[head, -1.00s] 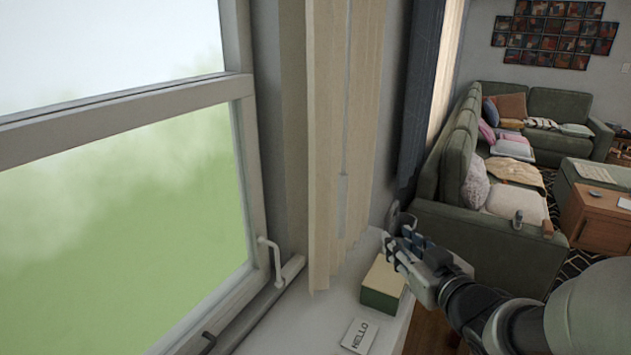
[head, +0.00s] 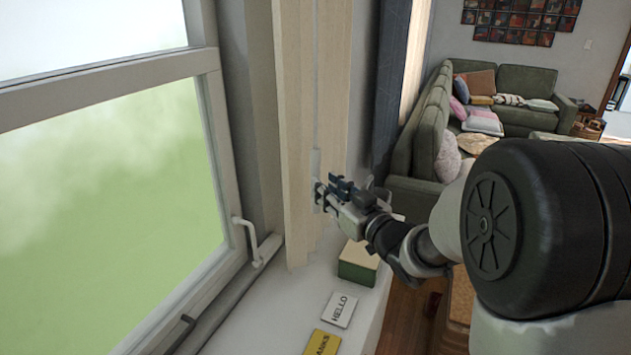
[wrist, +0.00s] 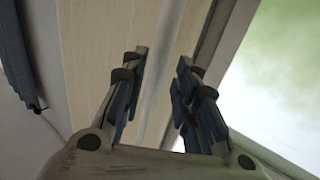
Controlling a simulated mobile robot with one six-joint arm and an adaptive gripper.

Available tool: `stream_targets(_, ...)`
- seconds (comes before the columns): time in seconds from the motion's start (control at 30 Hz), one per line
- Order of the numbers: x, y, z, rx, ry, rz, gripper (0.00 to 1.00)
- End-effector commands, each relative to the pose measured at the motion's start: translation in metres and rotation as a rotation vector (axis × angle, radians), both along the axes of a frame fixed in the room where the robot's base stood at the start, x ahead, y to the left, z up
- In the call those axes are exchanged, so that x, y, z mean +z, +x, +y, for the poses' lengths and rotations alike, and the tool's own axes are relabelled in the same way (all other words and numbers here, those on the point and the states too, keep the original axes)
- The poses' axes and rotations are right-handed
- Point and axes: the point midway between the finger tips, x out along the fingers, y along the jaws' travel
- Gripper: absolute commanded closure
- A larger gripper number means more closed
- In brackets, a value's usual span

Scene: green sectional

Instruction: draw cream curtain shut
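The cream curtain (head: 297,120) hangs in folds bunched at the right side of the window in the head view. A narrow pale grey strip (head: 316,163) runs down its right part. My gripper (head: 319,192) is at the curtain's lower part, its fingertips by the strip's lower end. In the wrist view the cream curtain (wrist: 100,30) fills the upper left and a pale strip (wrist: 160,75) runs between the fingers. My gripper there (wrist: 162,60) is open, with gaps visible beside the strip. Whether a finger touches the cloth cannot be told.
The window (head: 110,170) has a white handle (head: 247,240). On the sill stand a green and cream box (head: 358,262), a HELLO card (head: 340,309) and a yellow card (head: 322,344). A dark curtain (head: 392,90) and green sectional (head: 425,150) are beyond.

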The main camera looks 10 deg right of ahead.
Motion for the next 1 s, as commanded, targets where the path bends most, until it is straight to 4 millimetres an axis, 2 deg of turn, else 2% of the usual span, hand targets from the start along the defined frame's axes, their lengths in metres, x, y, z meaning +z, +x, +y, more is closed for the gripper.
stream_targets(0.1, -0.001, 0.021, 0.011, 0.003, 0.0, -0.001, 0.72)
stream_targets(0.33, 0.0, 0.046, 0.021, 0.0, -0.001, 0.0, 0.72)
stream_targets(0.7, 0.0, 0.05, 0.023, -0.001, -0.001, 0.0, 0.72)
stream_targets(1.0, 0.0, 0.05, 0.023, -0.001, -0.001, 0.0, 0.92)
